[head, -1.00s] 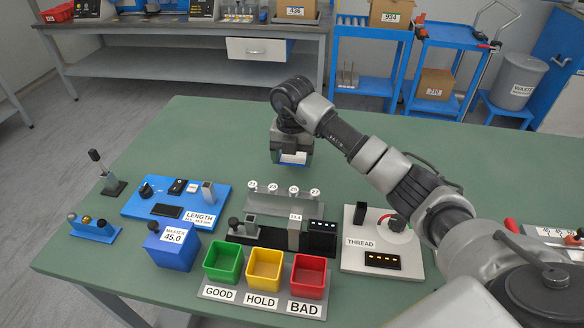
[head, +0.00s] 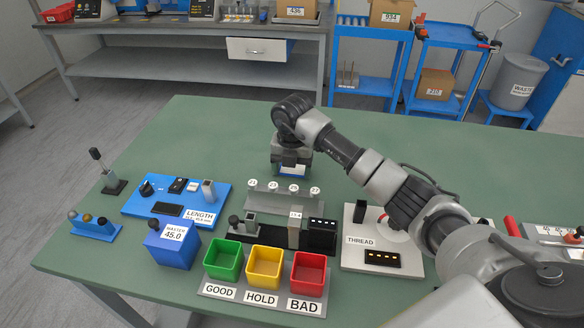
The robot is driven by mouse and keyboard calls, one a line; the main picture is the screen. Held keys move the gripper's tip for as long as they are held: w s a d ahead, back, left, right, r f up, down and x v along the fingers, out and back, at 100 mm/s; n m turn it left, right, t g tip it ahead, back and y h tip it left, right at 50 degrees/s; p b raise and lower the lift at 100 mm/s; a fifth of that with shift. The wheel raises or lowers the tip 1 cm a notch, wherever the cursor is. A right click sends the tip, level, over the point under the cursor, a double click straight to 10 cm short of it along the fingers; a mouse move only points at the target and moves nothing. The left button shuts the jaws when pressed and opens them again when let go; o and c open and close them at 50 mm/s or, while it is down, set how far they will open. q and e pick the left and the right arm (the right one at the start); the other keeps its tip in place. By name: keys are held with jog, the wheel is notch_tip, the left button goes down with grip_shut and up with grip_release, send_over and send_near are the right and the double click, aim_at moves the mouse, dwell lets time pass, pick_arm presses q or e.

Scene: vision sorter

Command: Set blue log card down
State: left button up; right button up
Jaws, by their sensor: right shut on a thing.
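The blue log card (head: 292,171) is a small white and blue piece at the tips of my right gripper (head: 291,165). My right gripper is shut on it and points down over the green table, behind the grey rack with numbered round tags. The gripper hides most of the card. I cannot tell whether the card touches the table. My left gripper is not in view.
The grey tag rack (head: 282,200) stands just in front of the card. Nearby are the blue LENGTH gauge (head: 180,200), the THREAD gauge (head: 412,266), and green (head: 224,260), yellow (head: 265,267) and red (head: 309,274) bins. The green table (head: 215,135) is clear behind and left of the gripper.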

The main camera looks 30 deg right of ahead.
jog(key=o, duration=0.5)
jog(key=shift+s+f, duration=0.25)
jog(key=shift+f, duration=0.35)
jog(key=o, duration=0.4)
jog(key=shift+w+a+f, duration=0.1)
jog(key=shift+w+a, duration=0.05)
jog(key=shift+a, duration=0.1)
jog(key=shift+d, duration=0.15)
jog(key=shift+r+p, duration=0.3)
jog(key=shift+r, duration=0.25)
notch_tip(320, 180, up, 13)
jog(key=shift+f, duration=0.2)
jog(key=shift+w+d, duration=0.1)
